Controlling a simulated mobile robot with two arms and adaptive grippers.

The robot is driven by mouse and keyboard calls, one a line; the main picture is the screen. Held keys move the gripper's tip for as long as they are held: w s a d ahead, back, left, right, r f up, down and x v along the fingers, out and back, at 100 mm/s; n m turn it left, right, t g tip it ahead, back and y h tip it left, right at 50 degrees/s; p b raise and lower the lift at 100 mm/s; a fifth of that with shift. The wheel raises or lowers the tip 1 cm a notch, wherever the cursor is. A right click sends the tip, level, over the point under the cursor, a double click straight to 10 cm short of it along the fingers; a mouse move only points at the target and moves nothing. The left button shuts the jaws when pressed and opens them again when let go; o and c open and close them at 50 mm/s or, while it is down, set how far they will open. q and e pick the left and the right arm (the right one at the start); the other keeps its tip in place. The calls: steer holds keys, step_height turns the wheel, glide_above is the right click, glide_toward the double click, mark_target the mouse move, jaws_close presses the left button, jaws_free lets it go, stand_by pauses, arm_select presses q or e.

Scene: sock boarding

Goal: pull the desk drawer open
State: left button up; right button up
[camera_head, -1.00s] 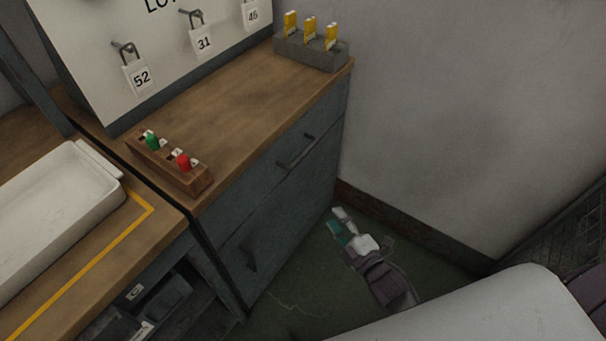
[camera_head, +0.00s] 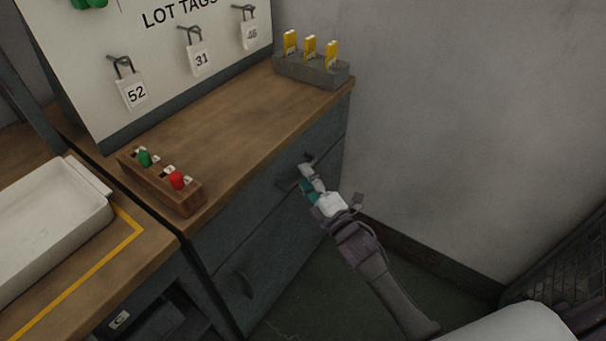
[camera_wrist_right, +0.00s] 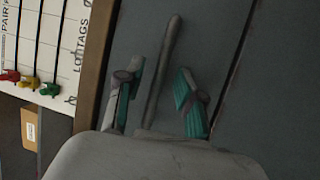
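The desk drawer (camera_head: 245,204) is the upper dark blue-grey front under the wooden top, and it sits flush with the cabinet. Its dark bar handle (camera_head: 287,182) is partly hidden by my right gripper (camera_head: 305,174) in the head view. In the right wrist view, the handle (camera_wrist_right: 164,65) runs between the two spread, teal-padded fingers of my right gripper (camera_wrist_right: 158,80). The fingers show gaps to the bar on both sides. My left gripper is in neither view.
A wooden block with green and red pegs (camera_head: 160,183) and a grey holder with yellow tags (camera_head: 312,71) stand on the desk top (camera_head: 215,122). A lower door handle (camera_head: 242,285) sticks out below. The wall (camera_head: 450,110) is close on the right.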

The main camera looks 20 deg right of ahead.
steer(key=shift+w+a+r, duration=0.15)
steer(key=shift+w+a, duration=0.05)
steer(key=shift+w, duration=0.45)
jaws_close()
